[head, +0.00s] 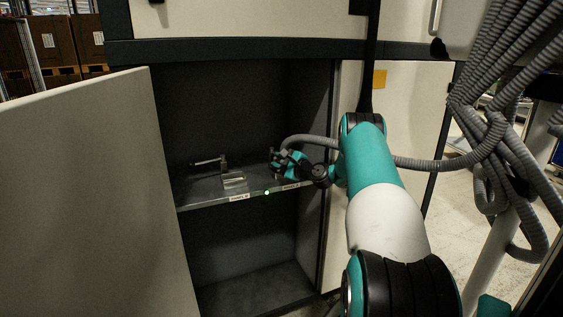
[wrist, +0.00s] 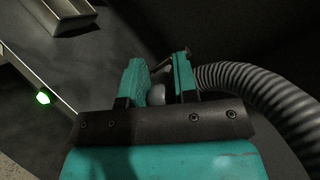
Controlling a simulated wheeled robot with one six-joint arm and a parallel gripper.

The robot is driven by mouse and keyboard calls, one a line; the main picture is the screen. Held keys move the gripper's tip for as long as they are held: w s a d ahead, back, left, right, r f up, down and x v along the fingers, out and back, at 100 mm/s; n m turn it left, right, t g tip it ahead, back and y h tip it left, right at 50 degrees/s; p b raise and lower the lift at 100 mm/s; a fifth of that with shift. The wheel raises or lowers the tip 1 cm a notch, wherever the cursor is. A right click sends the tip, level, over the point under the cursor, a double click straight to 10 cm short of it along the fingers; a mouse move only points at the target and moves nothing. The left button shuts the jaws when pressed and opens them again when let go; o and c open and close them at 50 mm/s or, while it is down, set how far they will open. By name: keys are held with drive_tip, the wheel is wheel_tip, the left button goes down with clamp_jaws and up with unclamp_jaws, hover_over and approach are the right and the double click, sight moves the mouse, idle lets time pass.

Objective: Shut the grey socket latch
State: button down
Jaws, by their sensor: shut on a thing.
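My gripper (head: 285,161) is at the right part of the shelf inside the open cabinet. In the wrist view its two teal fingers (wrist: 160,75) are close together around a small grey rounded part (wrist: 157,95). This part may be the grey socket latch, but the fingers hide most of it. A ribbed grey hose (head: 314,139) arches down beside my gripper; it also shows in the wrist view (wrist: 255,90), right of the fingers. The socket itself is mostly hidden behind my gripper.
The metal shelf (head: 205,202) carries a dark lever fitting (head: 210,161) and a small open metal tray (head: 234,180) left of my gripper. A green light (head: 267,192) glows at its front edge. The open door (head: 85,200) stands left; the cabinet's side wall is close on the right.

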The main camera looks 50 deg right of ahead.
drive_tip(key=c, duration=0.8)
unclamp_jaws()
drive_tip(key=shift+f, duration=0.35)
drive_tip(key=shift+c, duration=0.2)
drive_tip(key=shift+r, duration=0.15)
drive_tip(key=s+b, duration=1.1)
drive_tip(key=s, duration=0.6)
drive_tip(key=shift+s+a+b, duration=0.15)
drive_tip(key=shift+a+b, duration=0.15)
drive_tip(key=shift+a, duration=0.05)
